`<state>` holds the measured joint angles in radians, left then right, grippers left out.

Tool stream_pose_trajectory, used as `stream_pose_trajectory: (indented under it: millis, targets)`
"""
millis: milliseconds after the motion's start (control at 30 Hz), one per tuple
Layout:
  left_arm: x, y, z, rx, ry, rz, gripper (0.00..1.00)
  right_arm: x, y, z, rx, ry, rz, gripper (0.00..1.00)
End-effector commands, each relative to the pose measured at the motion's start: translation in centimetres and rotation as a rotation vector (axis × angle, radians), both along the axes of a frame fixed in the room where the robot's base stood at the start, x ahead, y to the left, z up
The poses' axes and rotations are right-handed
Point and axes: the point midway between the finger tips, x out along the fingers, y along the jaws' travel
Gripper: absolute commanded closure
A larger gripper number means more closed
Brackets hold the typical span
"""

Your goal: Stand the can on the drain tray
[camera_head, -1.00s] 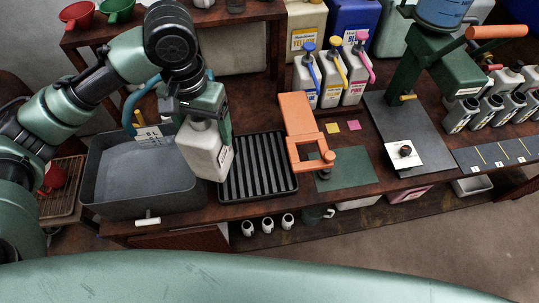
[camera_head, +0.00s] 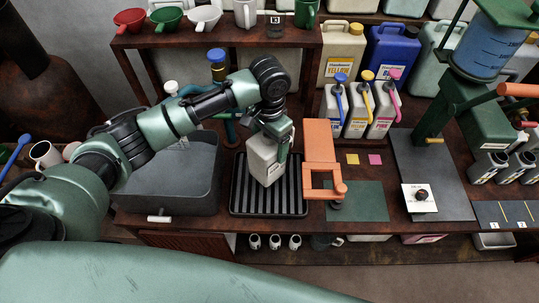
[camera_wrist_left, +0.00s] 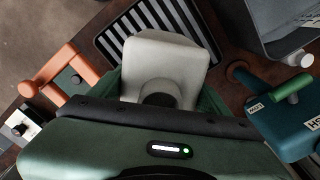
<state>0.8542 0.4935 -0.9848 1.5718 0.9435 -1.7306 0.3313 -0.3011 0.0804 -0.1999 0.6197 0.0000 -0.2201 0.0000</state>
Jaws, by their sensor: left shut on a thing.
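The can (camera_head: 263,162) is a pale grey, upright jerrycan. My left gripper (camera_head: 272,135) is shut on its top part. The drain tray (camera_head: 298,205) is black with ribs, and the can is over its middle and rear part in the head view. I cannot tell whether the can's base touches the ribs. In the left wrist view the can (camera_wrist_left: 165,58) fills the centre, with its dark cap near the gripper, and the tray's slats (camera_wrist_left: 118,38) show behind it. My right gripper is not in view.
A grey sink (camera_head: 185,195) stands left of the tray. An orange clamp-like device (camera_head: 320,150) and a green mat (camera_head: 360,202) are close on its right. Pump-topped jugs (camera_head: 357,115) stand behind to the right. A shelf (camera_head: 225,38) with funnels and mugs is at the back.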

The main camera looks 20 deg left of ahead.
Motion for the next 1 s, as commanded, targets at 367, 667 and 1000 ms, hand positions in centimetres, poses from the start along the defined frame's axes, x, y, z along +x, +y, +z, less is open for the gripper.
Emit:
stream_pose_trajectory:
  millis: [367, 667, 1000]
  targets:
    - [-0.1, 0.0, -4.5, 0.000, 0.004, 0.001, 0.90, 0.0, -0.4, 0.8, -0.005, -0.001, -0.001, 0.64]
    - [0.0, 0.0, -6.3, -0.001, -0.002, -0.001, 0.90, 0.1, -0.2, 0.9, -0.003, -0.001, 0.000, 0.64]
    - [0.0, 0.0, -6.6, 0.000, -0.001, -0.001, 0.01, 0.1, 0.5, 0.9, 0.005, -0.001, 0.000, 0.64]
